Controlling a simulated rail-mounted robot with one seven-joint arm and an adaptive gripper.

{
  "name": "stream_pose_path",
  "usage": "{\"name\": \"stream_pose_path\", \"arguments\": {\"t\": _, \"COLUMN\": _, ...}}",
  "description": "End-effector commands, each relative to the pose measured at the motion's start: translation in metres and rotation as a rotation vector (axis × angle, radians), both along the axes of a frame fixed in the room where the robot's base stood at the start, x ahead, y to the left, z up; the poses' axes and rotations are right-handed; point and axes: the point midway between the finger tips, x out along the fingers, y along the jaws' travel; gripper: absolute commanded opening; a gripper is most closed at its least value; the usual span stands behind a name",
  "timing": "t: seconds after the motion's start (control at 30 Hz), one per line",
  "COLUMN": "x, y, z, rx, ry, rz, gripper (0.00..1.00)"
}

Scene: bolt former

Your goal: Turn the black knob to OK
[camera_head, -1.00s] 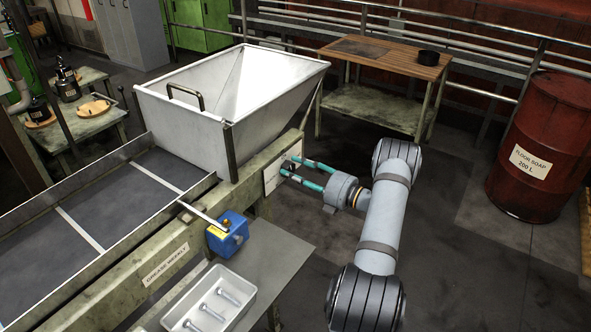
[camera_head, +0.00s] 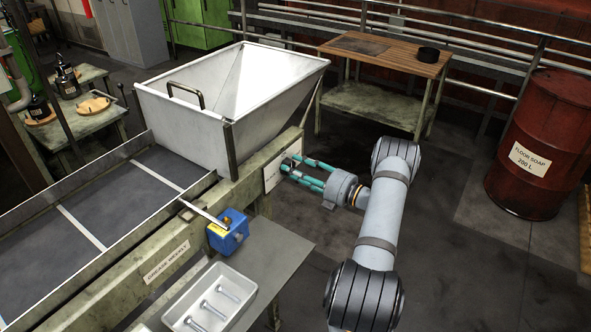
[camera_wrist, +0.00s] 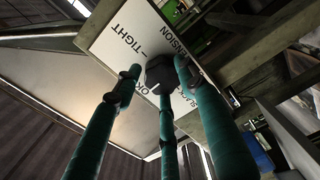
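The black knob (camera_wrist: 160,70) sits on a white panel (camera_wrist: 118,42) in the wrist view. Printed words on the panel include TIGHT, TENSION and OK, with another word partly hidden by a finger. In the head view the panel (camera_head: 272,176) is on the side of the machine frame below the hopper. My gripper (camera_wrist: 160,76) has three teal fingers spread around the knob. A gap shows between the left finger and the knob; contact of the other two is unclear. The gripper also shows at the panel in the head view (camera_head: 285,166). The knob's pointer direction cannot be read.
A blue box with a lever (camera_head: 228,232) is mounted on the frame, left of and nearer than the panel. A white tray (camera_head: 250,293) of bolts stands on a bench below. A red drum (camera_head: 545,140) stands far right. Open floor lies right of my arm.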

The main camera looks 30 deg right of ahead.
Motion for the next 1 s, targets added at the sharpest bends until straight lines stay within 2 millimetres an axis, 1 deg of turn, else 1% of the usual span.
{"name": "stream_pose_path", "arguments": {"t": 0.03, "x": 0.000, "y": -0.006, "z": 0.001, "rx": 0.000, "ry": -0.004, "rz": -0.014, "gripper": 0.43}}
{"name": "stream_pose_path", "arguments": {"t": 0.3, "x": 0.000, "y": -0.003, "z": 0.000, "rx": 0.000, "ry": -0.001, "rz": -0.008, "gripper": 0.58}}
{"name": "stream_pose_path", "arguments": {"t": 0.53, "x": 0.000, "y": -0.002, "z": 0.000, "rx": -0.001, "ry": 0.000, "rz": -0.004, "gripper": 0.58}}
{"name": "stream_pose_path", "arguments": {"t": 0.63, "x": -0.004, "y": -0.004, "z": 0.000, "rx": 0.000, "ry": 0.001, "rz": -0.005, "gripper": 0.58}}
{"name": "stream_pose_path", "arguments": {"t": 0.77, "x": -0.018, "y": -0.013, "z": 0.000, "rx": 0.000, "ry": 0.001, "rz": -0.007, "gripper": 0.58}}
{"name": "stream_pose_path", "arguments": {"t": 1.0, "x": -0.063, "y": -0.039, "z": 0.000, "rx": 0.000, "ry": 0.000, "rz": -0.010, "gripper": 0.58}}
